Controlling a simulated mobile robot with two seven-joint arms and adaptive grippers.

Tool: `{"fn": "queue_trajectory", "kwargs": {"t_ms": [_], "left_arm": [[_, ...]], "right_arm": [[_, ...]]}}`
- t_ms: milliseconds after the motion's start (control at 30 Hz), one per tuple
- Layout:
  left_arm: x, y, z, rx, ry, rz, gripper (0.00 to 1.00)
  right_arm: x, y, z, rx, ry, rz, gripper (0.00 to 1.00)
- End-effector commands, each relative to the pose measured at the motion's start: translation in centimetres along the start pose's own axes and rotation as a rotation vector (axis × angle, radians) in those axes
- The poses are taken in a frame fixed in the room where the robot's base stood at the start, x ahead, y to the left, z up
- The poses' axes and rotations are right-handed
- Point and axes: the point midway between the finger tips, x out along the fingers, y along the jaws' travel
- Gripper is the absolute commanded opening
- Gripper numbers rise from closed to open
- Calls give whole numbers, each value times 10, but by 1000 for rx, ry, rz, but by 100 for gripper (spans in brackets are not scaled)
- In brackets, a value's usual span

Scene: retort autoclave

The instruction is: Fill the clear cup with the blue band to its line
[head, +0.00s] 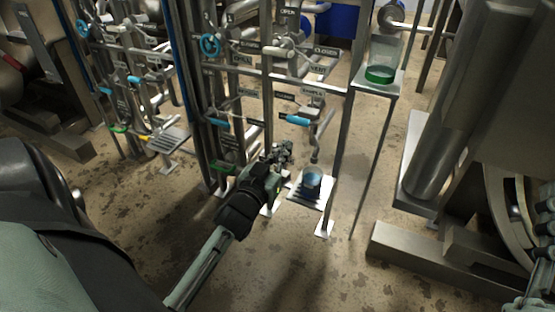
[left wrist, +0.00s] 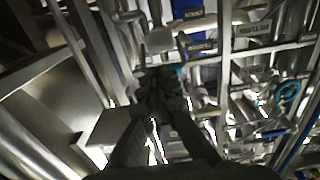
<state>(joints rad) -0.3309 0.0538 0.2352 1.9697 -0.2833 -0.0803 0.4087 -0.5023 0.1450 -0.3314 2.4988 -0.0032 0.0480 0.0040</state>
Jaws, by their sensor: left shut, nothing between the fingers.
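The clear cup with the blue band (head: 311,183) stands upright on a small slatted stand (head: 303,199) low on the pipe frame. Its line and any liquid level are too small to tell. A pipe outlet (head: 315,155) hangs above the cup, below a valve with a blue lever (head: 298,119). My left gripper (head: 280,153) is shut and empty, left of the outlet and a little above and left of the cup. In the left wrist view its fingers (left wrist: 163,85) are together before the pipes; the cup cannot be made out there. My right gripper is not clearly in view.
Another slatted stand (head: 168,140) is at the left, and a blue handwheel (head: 210,45) is higher up. Pipes and uprights crowd my left gripper. The floor in front is clear.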

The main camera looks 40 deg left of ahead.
Motion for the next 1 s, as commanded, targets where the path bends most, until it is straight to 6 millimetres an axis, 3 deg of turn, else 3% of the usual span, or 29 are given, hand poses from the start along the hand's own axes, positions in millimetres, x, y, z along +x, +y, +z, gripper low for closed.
{"fn": "queue_trajectory", "kwargs": {"t_ms": [100, 300, 900, 1000], "left_arm": [[-19, -1, 8, 0, 0, -2, 0], [-34, 0, 14, 1, 3, -1, 0], [-35, 0, 13, 1, 7, 0, 0], [-35, 8, 7, 1, 18, 16, 0]], "right_arm": [[0, 0, 0, 1, -4, 0, 0], [0, 0, 0, 1, -7, 0, 0], [0, 0, 1, 1, -8, 0, 0], [0, 0, 2, 0, -12, 1, 0]]}}
